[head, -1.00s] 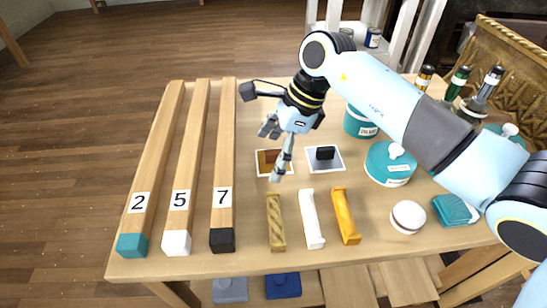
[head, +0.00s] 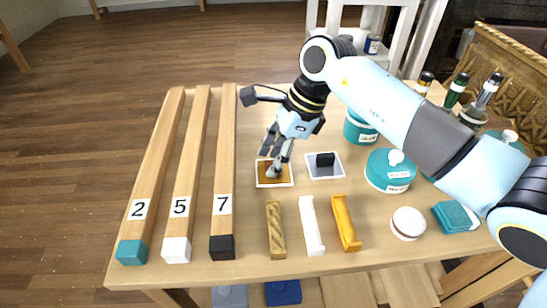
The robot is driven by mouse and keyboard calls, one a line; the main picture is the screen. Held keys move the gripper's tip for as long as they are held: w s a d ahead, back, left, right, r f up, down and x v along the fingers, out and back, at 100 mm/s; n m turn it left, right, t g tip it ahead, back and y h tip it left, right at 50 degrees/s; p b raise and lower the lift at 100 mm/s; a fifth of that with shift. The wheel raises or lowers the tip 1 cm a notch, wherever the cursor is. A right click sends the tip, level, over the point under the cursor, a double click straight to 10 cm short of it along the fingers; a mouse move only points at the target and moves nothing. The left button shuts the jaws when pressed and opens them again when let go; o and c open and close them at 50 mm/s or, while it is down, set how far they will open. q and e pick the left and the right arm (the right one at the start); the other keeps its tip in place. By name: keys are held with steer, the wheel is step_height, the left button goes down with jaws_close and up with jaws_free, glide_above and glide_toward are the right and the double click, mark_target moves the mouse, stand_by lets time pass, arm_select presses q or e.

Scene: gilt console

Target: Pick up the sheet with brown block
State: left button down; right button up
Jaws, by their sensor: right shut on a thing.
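The sheet with the brown block (head: 263,180) is a small white-edged square with a brown face, lying on the wooden table left of a similar sheet. Its brown block is mostly hidden behind my right gripper (head: 274,170). The right gripper reaches down from above and its fingers are shut on the brown block, over the sheet. The sheet looks flat on the table. The sheet with a black block (head: 325,166) lies just to the right, apart from the gripper. My left gripper is not in view.
Three long wooden bars numbered 2 (head: 138,209), 5 (head: 180,207) and 7 (head: 222,205) lie at left. Gold (head: 276,230), white (head: 311,226) and orange (head: 346,223) pieces lie in front. Teal containers (head: 390,170) and bottles (head: 458,90) stand at right.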

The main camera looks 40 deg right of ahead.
steer(key=v, duration=0.4)
steer(key=shift+w+a+r+p, duration=0.2)
steer(key=shift+w+r+p, duration=0.05)
steer(key=shift+p, duration=0.15)
steer(key=s+d+r, duration=0.1)
steer(key=d+r, duration=0.2)
steer(key=d, duration=0.2)
steer(key=s+d+r+p, duration=0.1)
steer(key=s+d+r, duration=0.1)
steer(key=d, duration=0.3)
steer(key=shift+s+r, duration=0.35)
steer(key=shift+r, duration=0.35)
